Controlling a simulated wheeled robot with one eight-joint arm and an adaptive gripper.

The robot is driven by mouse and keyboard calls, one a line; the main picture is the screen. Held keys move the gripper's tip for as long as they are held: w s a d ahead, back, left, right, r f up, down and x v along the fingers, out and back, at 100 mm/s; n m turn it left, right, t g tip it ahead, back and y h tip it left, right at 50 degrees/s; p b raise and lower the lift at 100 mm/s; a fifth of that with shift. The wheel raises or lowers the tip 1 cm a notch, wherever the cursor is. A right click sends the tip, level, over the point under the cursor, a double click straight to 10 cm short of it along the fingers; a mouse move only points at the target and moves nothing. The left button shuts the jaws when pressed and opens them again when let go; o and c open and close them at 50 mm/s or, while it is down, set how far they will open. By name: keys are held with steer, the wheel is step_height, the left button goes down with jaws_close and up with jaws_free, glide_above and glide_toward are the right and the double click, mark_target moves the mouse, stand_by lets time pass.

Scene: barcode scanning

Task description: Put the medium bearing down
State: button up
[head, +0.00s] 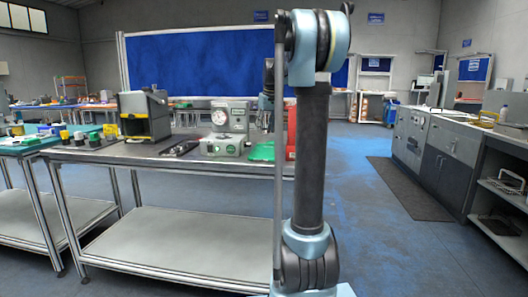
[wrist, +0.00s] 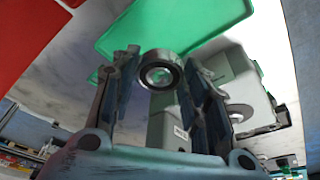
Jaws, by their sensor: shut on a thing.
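The medium bearing (wrist: 158,57), a metal ring with a dark inner edge and an open bore, sits between the two fingertips of my gripper (wrist: 162,63) in the wrist view. The fingers are shut on its sides. Behind it is a green tray (wrist: 185,25) on a pale tabletop. I cannot tell how far the bearing is from the surface. In the head view, the green tray (head: 262,151) shows at the right part of the workbench (head: 190,160). My own arm hides much of that area, and I cannot make out the bearing there.
A grey-green machine with a round dial (head: 232,118) stands left of the tray. A red box (head: 291,131) stands right of it, partly behind my arm. A dark grey box-like device (head: 145,115) and small coloured items are farther left. Floor at right is open.

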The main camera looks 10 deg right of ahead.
mark_target(264, 152)
steer(key=shift+f, duration=4.1)
steer(key=shift+f, duration=0.6)
steer(key=o, duration=1.2)
steer(key=shift+o, duration=0.2)
steer(key=shift+r, duration=0.1)
steer(key=shift+r, duration=0.3)
steer(key=v, duration=1.2)
steer(key=shift+s+r, duration=0.2)
